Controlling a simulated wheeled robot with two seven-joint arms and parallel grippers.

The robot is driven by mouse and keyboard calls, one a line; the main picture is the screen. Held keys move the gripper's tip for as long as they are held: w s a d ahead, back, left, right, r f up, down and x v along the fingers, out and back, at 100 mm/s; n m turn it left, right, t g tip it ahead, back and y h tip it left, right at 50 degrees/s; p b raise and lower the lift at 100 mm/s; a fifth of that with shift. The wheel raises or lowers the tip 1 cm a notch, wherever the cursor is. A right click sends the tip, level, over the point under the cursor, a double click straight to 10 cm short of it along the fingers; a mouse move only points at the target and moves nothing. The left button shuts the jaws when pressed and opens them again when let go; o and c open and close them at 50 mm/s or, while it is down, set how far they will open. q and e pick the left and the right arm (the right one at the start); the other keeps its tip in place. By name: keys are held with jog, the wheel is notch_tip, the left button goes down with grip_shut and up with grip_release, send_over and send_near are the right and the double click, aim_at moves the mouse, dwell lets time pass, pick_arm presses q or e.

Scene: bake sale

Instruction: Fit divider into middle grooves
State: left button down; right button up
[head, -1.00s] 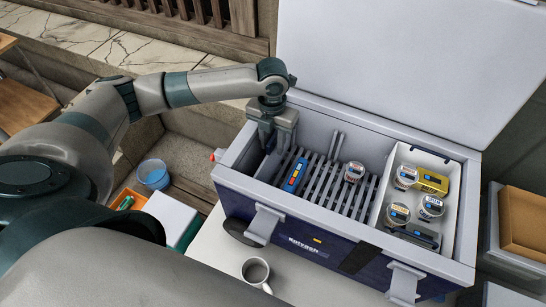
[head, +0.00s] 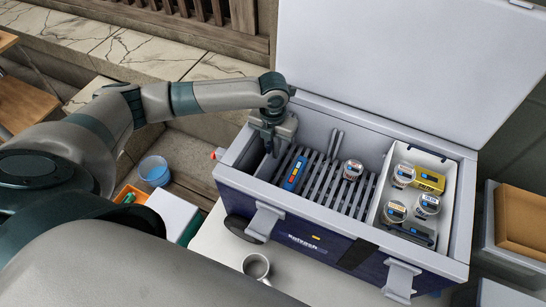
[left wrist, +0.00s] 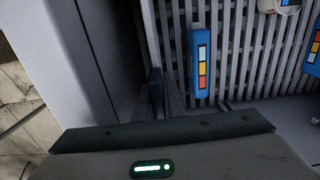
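The grey cooler box (head: 340,238) stands open. A pair of upright ribs (head: 336,141) on its far inner wall forms a groove near the middle. My left gripper (head: 270,150) points down inside the left end of the box, left of a blue stick with coloured squares (head: 294,173). In the left wrist view, its fingers (left wrist: 160,95) are close together beside the blue stick (left wrist: 198,65). My right gripper is not in view.
A slatted rack (head: 330,190) covers the box floor, with a jar (head: 352,170) on it. A white tray (head: 452,195) at the right holds several jars and a yellow box (head: 428,180). The lid stands open behind. A mug (head: 256,267) stands in front.

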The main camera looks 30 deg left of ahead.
pick_arm(q)
jog(key=shift+r, duration=0.15)
jog(key=shift+w+r+b, duration=0.1)
jog(key=shift+r+b, duration=0.2)
jog(key=shift+r, duration=0.25)
notch_tip(320, 180, up, 27)
jog(key=b, duration=0.6)
jog(key=shift+f+b, duration=0.15)
jog(key=shift+b, duration=0.15)
